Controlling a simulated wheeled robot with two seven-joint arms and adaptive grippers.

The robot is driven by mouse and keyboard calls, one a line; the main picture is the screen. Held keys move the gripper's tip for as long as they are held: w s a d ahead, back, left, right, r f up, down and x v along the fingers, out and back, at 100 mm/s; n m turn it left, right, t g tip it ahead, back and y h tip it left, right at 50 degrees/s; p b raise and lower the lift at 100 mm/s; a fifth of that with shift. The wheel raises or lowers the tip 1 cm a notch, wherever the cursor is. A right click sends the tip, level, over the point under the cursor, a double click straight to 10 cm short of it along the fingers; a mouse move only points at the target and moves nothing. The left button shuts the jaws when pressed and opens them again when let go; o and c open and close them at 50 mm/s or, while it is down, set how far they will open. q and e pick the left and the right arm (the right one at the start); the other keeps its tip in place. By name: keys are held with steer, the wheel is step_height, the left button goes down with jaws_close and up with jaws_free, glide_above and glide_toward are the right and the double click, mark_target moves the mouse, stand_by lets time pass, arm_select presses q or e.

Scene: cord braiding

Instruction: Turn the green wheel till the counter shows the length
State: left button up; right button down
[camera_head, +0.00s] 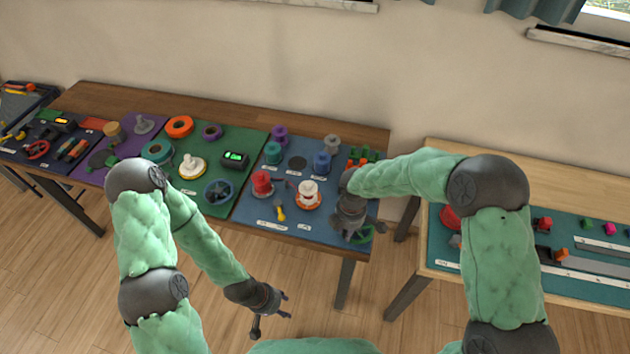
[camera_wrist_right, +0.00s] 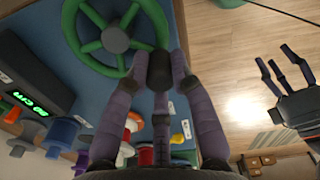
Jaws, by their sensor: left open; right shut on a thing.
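The green wheel (camera_wrist_right: 115,38), a spoked ring, lies on the blue mat in the right wrist view. In the head view only a sliver of the green wheel (camera_head: 366,236) shows beside my right gripper (camera_head: 352,222). My right gripper's fingers are shut on a dark knob (camera_wrist_right: 158,64) at the wheel's rim. The counter (camera_wrist_right: 30,95), a black box with lit green digits, stands beside the wheel; its digits are turned and too small to read surely. My left gripper (camera_head: 276,307) is open and empty in front of the table; it also shows in the right wrist view (camera_wrist_right: 275,72).
The blue mat (camera_head: 268,212) holds spools, a red-and-white bobbin (camera_head: 308,195) and a yellow tool (camera_head: 281,210). A green mat (camera_head: 210,203) with another lit display (camera_head: 235,158) lies to the left. A second table (camera_head: 440,255) stands to the right, past a gap.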

steer(key=shift+w+a+f, duration=0.1)
steer(key=shift+w+a, duration=0.45)
steer(key=shift+w, duration=0.35)
steer(key=shift+s+p, duration=0.1)
steer(key=shift+p, duration=1.05)
steer(key=shift+w, duration=1.1)
